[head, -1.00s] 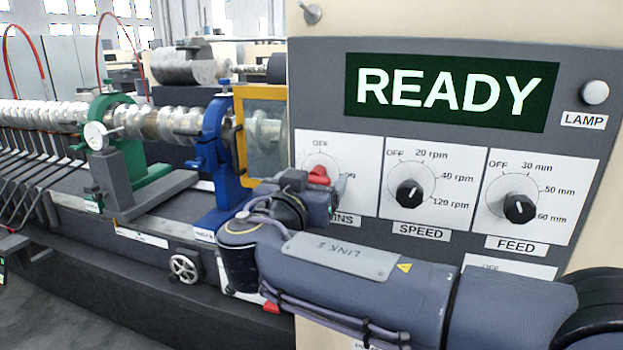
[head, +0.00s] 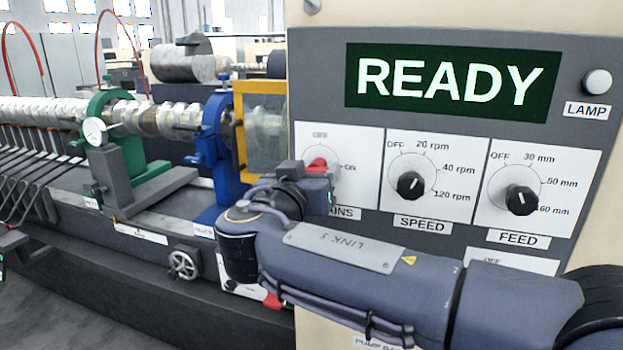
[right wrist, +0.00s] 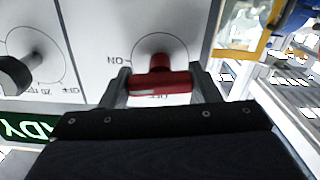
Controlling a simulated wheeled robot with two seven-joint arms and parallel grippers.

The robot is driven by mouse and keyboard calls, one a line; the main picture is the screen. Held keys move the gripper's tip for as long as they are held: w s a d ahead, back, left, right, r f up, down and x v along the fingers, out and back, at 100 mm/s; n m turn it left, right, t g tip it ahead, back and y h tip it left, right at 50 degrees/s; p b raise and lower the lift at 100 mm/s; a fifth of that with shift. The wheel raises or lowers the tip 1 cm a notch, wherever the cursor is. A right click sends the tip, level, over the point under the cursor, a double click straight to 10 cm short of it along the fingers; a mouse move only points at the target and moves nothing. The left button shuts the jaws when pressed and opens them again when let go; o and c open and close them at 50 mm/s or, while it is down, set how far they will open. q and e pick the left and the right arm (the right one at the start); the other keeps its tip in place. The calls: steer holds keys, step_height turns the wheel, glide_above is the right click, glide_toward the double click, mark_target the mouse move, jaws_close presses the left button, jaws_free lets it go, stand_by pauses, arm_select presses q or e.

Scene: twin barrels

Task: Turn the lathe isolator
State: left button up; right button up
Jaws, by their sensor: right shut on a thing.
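The isolator is a red handle (head: 318,166) on a white OFF/ON plate, above a label of which only "INS" shows. My right gripper (head: 316,176) is at this handle, its body hiding the lower left of the plate. In the right wrist view the red handle (right wrist: 160,86) lies crosswise between the two fingers of my right gripper (right wrist: 160,88), one finger at each end. The gripper is shut on it. "ON" shows left of the handle in that view, and "OFF" is partly hidden below. I do not see my left gripper.
A green display (head: 452,82) reads READY. The black speed knob (head: 411,185) and feed knob (head: 521,200) sit right of the isolator. A lamp button (head: 597,82) is at upper right. The lathe with its blue steady (head: 212,150) and yellow-framed guard (head: 262,125) stands left.

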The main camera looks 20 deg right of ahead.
steer(key=n+b, duration=0.1)
steer(key=n, duration=0.2)
steer(key=shift+f+n+b, duration=0.15)
steer(key=shift+n+b, duration=0.15)
steer(key=shift+b, duration=0.1)
steer(key=n, duration=0.3)
steer(key=shift+n+b, duration=0.3)
steer(key=n, duration=0.4)
steer(key=shift+r+n+p, duration=0.2)
steer(key=shift+n+p, duration=0.1)
steer(key=shift+f+n+p, duration=0.1)
steer(key=shift+n+p, duration=0.65)
steer(key=shift+n, duration=1.45)
steer(key=o, duration=1)
